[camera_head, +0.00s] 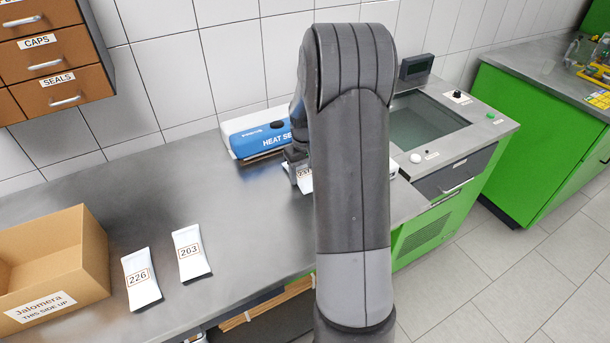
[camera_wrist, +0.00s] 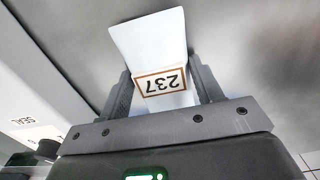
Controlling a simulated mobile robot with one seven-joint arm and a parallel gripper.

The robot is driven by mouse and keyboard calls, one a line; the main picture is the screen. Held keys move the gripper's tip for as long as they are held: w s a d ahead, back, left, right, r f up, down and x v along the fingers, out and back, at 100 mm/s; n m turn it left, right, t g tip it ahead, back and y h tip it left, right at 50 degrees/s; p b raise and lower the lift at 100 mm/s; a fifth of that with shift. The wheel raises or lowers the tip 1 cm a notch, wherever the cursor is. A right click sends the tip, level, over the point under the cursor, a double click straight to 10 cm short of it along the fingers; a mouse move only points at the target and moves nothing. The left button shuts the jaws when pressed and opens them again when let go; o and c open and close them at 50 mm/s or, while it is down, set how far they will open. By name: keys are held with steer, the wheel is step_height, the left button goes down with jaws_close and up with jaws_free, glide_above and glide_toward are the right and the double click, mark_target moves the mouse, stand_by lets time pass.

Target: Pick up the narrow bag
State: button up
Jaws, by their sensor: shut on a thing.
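A white bag labelled 237 (camera_wrist: 150,42) sits between the two fingers of my gripper (camera_wrist: 164,88) in the wrist view. The gripper is shut on it, with the label facing the camera upside down. In the head view the bag (camera_head: 304,181) shows only partly beside my arm, below my gripper (camera_head: 296,168), in front of the heat sealer. My arm hides the rest. Whether the bag touches the counter I cannot tell.
A blue heat sealer (camera_head: 258,139) stands behind the gripper against the tiled wall. An open cardboard box (camera_head: 88,262) is at the left, below a drawer cabinet (camera_head: 48,55). A green machine (camera_head: 450,205) with a recessed top is at the right. The middle-left counter (camera_head: 190,190) is clear.

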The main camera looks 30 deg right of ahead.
mark_target(305, 174)
steer(key=shift+r, duration=0.6)
step_height(305, 174, up, 3)
steer(key=shift+f, duration=0.1)
steer(key=s+d+r, duration=0.7)
steer(key=s, duration=0.1)
steer(key=w+a+f, duration=0.2)
steer(key=w+f, duration=0.1)
steer(key=w+a+f, duration=0.2)
steer(key=w+f, duration=0.1)
steer(key=w, duration=0.1)
steer(key=w+a+f, duration=0.3)
steer(key=f, duration=0.1)
steer(key=shift+w, duration=0.4)
steer(key=shift+w+f, duration=0.4)
steer(key=shift+w, duration=2.5)
steer(key=shift+w, duration=0.15)
